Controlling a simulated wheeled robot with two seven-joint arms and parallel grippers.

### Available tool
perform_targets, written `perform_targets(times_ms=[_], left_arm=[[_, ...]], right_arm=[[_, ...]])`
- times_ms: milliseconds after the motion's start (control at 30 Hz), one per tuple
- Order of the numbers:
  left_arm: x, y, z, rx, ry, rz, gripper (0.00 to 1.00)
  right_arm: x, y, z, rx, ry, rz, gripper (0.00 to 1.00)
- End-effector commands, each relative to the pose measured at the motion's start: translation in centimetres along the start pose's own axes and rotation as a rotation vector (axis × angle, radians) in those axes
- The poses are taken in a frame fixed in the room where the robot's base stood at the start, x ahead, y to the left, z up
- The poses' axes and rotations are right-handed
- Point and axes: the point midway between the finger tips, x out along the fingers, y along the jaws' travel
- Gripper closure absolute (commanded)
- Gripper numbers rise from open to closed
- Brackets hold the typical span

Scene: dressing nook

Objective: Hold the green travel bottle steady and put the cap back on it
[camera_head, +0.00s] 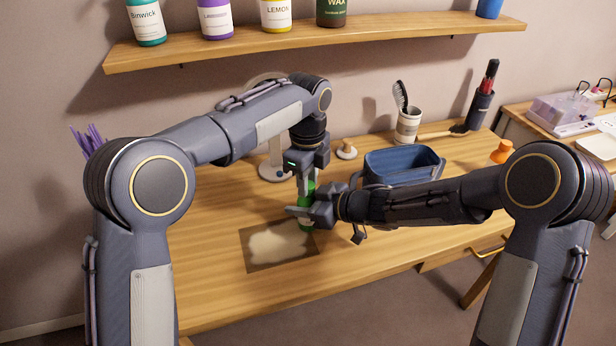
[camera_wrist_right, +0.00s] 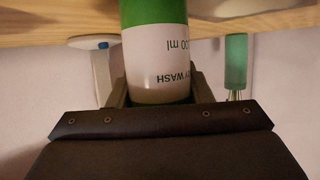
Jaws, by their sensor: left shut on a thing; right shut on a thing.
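The green travel bottle (camera_head: 307,226) stands upright near the back right corner of a small mat (camera_head: 254,262). In the right wrist view the bottle (camera_wrist_right: 156,75) appears upside down, with a white label between green bands. My right gripper (camera_head: 300,211) comes in from the right and is shut around the bottle's body. My left gripper (camera_head: 307,192) points down from above at the bottle's top and is shut on the cap. The cap is mostly hidden between its fingers, and I cannot tell whether it touches the bottle's neck.
A blue open bag (camera_head: 404,165) stands right of the bottle, close behind my right forearm. A white stand (camera_head: 273,172) and a small knobbed item (camera_head: 346,151) are behind. A cup (camera_head: 407,125) holds a brush. The table front (camera_head: 225,305) is clear. A shelf (camera_head: 320,42) hangs above.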

Motion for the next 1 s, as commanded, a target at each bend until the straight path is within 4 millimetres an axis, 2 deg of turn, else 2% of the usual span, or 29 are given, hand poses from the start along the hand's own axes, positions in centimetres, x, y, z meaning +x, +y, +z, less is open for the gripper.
perform_targets(times_ms=[100,200,333,567,600,733,767,1000], left_arm=[[0.35,0.07,0.00,0.264,0.006,0.005,1.00],[0.31,0.06,-0.10,0.414,0.009,0.004,1.00],[0.28,0.07,-0.10,0.491,0.009,0.004,1.00],[0.23,0.09,-0.18,0.496,0.010,0.004,1.00],[0.23,0.10,-0.20,0.495,0.010,0.004,0.72],[0.15,0.08,-0.20,0.494,0.010,0.003,0.55],[0.12,0.07,-0.19,0.494,0.009,0.002,0.51],[-0.02,0.02,-0.19,0.493,0.008,-0.002,0.51]], right_arm=[[0.02,-0.06,-0.59,-0.005,0.012,-0.003,1.00],[0.02,-0.03,-0.58,-0.005,0.012,-0.002,1.00],[0.01,0.00,-0.57,-0.004,0.012,-0.001,1.00],[0.00,0.06,-0.54,-0.004,0.011,0.000,1.00],[0.00,0.07,-0.53,-0.003,0.011,0.000,1.00],[0.00,0.07,-0.42,-0.003,0.009,0.001,1.00],[0.01,0.07,-0.38,-0.002,0.008,0.001,1.00],[0.01,0.03,-0.19,-0.001,0.004,0.000,1.00]])
